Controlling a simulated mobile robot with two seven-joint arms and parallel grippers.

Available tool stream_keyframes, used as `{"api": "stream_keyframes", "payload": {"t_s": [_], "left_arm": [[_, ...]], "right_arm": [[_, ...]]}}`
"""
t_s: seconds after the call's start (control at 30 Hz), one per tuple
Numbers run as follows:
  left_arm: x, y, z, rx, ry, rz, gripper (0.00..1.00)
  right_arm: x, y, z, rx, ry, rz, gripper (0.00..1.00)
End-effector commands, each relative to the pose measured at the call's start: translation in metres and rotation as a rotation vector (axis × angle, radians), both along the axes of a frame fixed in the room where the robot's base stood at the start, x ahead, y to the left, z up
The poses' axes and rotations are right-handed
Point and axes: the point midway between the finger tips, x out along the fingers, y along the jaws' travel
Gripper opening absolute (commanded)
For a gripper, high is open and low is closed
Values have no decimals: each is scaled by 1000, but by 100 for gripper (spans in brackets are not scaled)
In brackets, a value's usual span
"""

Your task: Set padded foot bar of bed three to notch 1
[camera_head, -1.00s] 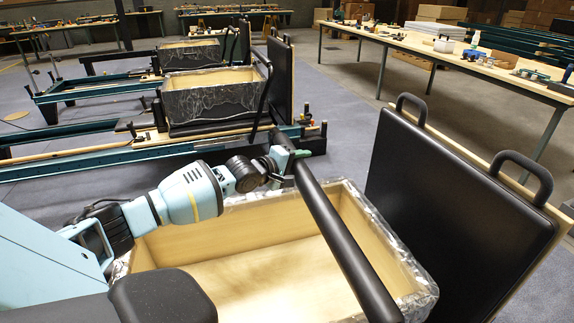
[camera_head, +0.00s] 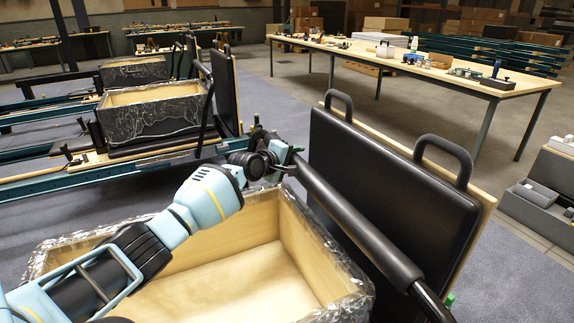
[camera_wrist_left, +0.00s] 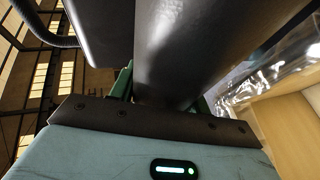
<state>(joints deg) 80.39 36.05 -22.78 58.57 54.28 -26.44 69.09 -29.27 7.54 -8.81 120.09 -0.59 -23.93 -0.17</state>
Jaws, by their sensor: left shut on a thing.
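The padded foot bar (camera_head: 352,218) is a thick black cylinder. It runs from the middle of the head view down to the lower right, along the right rim of the near box and close to the black padded board (camera_head: 390,180). My left gripper (camera_head: 284,160) is shut on the bar near its far end. In the left wrist view the bar (camera_wrist_left: 190,45) lies between the two green fingers. The bar's supports and notches cannot be made out. My right gripper is not in view.
The near open wooden box (camera_head: 235,265), wrapped in clear film, lies under my left arm. Two upright handles (camera_head: 445,150) top the board. More beds with boxes (camera_head: 150,110) stand behind. A long worktable (camera_head: 440,70) is at the back right, with open floor before it.

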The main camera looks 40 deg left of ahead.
Motion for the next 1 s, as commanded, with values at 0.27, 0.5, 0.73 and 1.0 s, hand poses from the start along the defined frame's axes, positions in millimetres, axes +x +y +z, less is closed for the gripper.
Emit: {"api": "stream_keyframes", "payload": {"t_s": [0.27,0.5,0.73,1.0], "left_arm": [[8,-5,-10,-1,7,-3,6],[8,-6,-12,-1,10,-3,6],[8,-6,-13,0,13,-4,59],[7,-7,-15,0,16,-5,68]], "right_arm": [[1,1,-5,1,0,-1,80],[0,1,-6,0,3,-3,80],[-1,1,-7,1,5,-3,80],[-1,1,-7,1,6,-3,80]]}}
